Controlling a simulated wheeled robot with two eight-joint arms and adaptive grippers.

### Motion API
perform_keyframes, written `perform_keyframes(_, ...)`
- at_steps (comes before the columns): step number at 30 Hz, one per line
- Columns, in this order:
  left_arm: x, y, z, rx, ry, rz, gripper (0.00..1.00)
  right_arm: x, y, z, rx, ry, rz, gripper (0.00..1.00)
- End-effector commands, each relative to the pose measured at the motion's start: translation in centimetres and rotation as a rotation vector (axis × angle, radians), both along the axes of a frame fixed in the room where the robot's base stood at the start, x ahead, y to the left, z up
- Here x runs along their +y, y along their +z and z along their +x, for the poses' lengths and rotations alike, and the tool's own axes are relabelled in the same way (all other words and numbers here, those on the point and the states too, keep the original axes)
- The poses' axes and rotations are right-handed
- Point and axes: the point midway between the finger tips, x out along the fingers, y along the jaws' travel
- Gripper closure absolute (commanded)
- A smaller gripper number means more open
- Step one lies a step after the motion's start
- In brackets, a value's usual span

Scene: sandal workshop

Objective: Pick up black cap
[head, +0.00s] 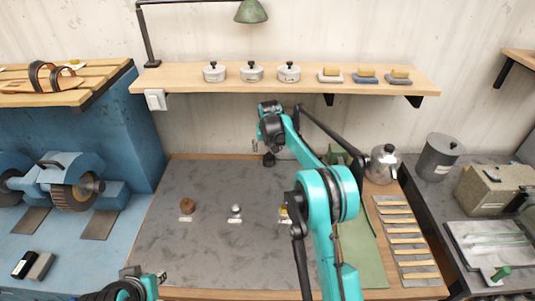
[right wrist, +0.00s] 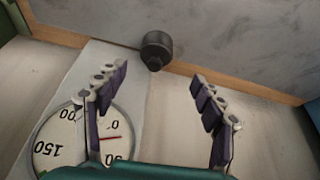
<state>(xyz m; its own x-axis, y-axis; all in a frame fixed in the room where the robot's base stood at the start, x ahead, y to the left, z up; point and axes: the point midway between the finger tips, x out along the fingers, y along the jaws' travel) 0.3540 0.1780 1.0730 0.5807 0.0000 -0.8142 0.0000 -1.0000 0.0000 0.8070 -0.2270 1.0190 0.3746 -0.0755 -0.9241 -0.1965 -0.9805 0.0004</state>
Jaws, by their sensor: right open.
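A small dark cylindrical piece, which looks like the black cap (head: 268,160), is at the back edge of the grey mat (head: 210,245). In the right wrist view the black cap (right wrist: 157,50) shows beyond and between my fingertips, overlapping the mat's wooden border. My right gripper (right wrist: 157,76) is open with nothing between its fingers. In the head view my right gripper (head: 264,143) is just above the cap, apart from it as far as I can see. My left gripper (head: 140,278) is at the bottom left, away from the cap; its fingers are not clear.
A brown round piece (head: 187,205) and a small silver piece (head: 236,209) sit on the mat. A round dial (right wrist: 80,140) lies below my right fingers in the wrist view. A shelf (head: 165,79) with white pots overhangs the back. A kettle (head: 384,165) stands right.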

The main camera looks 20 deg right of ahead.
Motion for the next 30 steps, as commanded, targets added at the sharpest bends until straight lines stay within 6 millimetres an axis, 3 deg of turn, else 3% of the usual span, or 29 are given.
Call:
perform_keyframes(18,0.0,-2.5,0.0,0.0,0.0,0.0,0.74,-1.2,-7.1,2.4,0.001,0.0,0.0,0.32)
perform_keyframes(25,0.0,-2.4,0.0,0.0,0.0,0.0,0.74,-1.2,-7.3,2.5,0.001,0.0,0.0,0.32)
perform_keyframes(26,0.0,-2.4,0.0,0.0,0.0,0.0,0.74,-1.2,-7.3,2.5,0.001,0.0,0.0,0.37)
perform_keyframes(30,0.0,-2.4,0.0,0.0,0.0,0.0,0.74,-1.2,-7.3,2.5,0.001,0.0,0.0,0.74)
